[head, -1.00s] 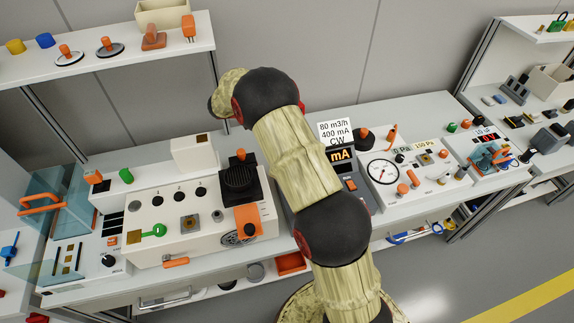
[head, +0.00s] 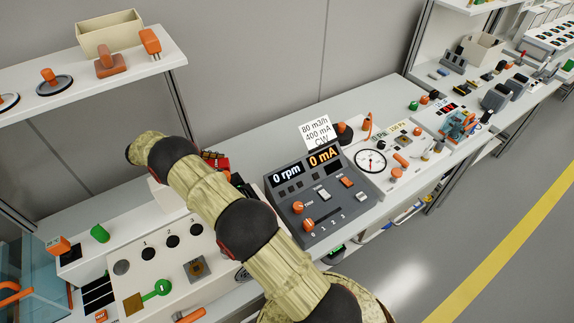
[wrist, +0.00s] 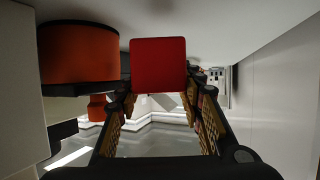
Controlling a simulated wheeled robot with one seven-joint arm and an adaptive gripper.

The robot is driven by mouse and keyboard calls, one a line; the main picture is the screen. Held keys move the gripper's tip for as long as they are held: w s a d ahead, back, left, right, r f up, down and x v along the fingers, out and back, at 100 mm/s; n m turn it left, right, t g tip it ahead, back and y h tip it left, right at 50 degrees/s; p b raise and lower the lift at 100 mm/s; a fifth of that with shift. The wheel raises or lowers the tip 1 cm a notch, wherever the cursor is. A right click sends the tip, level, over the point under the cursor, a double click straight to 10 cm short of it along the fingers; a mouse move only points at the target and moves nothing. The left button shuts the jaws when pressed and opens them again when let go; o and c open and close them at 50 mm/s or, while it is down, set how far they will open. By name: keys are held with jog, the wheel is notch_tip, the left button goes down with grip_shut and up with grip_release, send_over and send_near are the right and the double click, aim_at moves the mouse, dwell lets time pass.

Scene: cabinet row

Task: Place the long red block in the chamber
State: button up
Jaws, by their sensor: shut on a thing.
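The red block (wrist: 158,65) shows end-on as a red square in the wrist view. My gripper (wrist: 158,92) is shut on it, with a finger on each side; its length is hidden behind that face. In the head view, a small red patch (head: 215,160) shows behind my arm, over the back of the white instrument panel, and may be the block or gripper. A clear teal box with an orange handle (head: 32,272) stands at the lower left; I cannot tell whether it is the chamber.
A large orange cylinder (wrist: 78,52) is close at the upper left in the wrist view. A grey console (head: 325,195) reads 0 rpm and 0 mA. A gauge panel (head: 395,160) stands right of it. A shelf (head: 130,60) overhangs at upper left.

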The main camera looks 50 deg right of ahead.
jog(key=s+d, duration=0.6)
jog(key=d, duration=0.1)
jog(key=s+d, duration=0.6)
jog(key=d, duration=0.1)
jog(key=s+d, duration=0.6)
jog(key=d, duration=0.2)
jog(key=shift+s, duration=0.2)
notch_tip(320, 180, down, 4)
jog(key=b, duration=0.4)
jog(key=shift+r+b, duration=0.2)
jog(key=shift+b, duration=0.1)
jog(key=shift+r, duration=0.15)
jog(key=o, duration=1.3)
jog(key=shift+f, duration=0.2)
jog(key=shift+r, duration=0.15)
